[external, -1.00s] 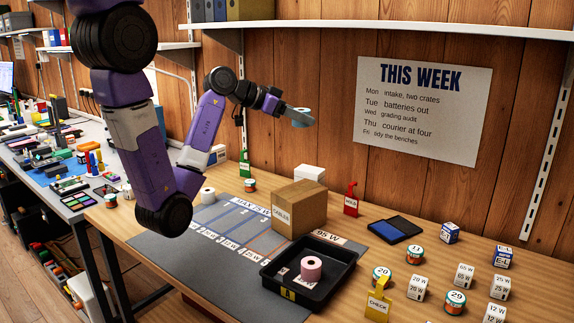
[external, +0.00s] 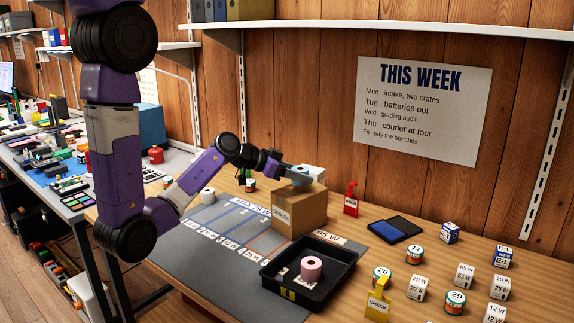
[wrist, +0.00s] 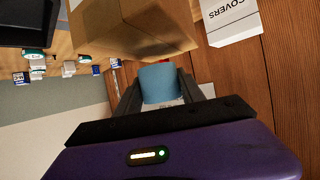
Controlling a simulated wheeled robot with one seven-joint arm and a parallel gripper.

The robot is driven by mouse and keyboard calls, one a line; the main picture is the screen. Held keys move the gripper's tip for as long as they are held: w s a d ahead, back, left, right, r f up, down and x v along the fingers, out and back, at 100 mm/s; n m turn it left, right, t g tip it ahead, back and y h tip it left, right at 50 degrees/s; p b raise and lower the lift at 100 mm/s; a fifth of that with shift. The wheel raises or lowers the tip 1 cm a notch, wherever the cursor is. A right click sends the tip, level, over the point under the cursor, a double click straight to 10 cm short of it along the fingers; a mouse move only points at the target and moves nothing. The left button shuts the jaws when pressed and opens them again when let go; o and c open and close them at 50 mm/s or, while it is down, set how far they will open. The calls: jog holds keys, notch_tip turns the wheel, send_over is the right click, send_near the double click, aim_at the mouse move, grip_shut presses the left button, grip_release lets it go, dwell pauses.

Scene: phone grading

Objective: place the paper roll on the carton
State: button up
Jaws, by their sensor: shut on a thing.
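My gripper (external: 297,174) is shut on a blue paper roll (external: 300,180). In the wrist view the roll (wrist: 159,82) sits between the two fingers (wrist: 160,90). The brown carton (external: 300,212), labelled CABLES, stands on the bench under the gripper in the external view, and its side shows in the wrist view (wrist: 135,25). The roll is at the carton's top; I cannot tell whether it touches it. A pink roll (external: 312,268) stands in the black tray (external: 272,278). A white roll (external: 208,196) stands on the grey mat (external: 215,232).
A white box (external: 314,173) stands behind the carton; its label, COVERS, shows in the wrist view (wrist: 232,18). A red holder (external: 351,200) is right of the carton. Several tins and small boxes cover the bench's right side. A shelf (external: 400,27) runs above.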

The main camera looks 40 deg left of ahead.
jog(key=shift+f, duration=1.1)
jog(key=shift+f, duration=0.1)
jog(key=shift+f, duration=0.15)
jog(key=o, duration=1.4)
jog(key=shift+r, duration=0.25)
jog(key=b+v, duration=0.1)
jog(key=v, duration=1.1)
jog(key=shift+b, duration=0.4)
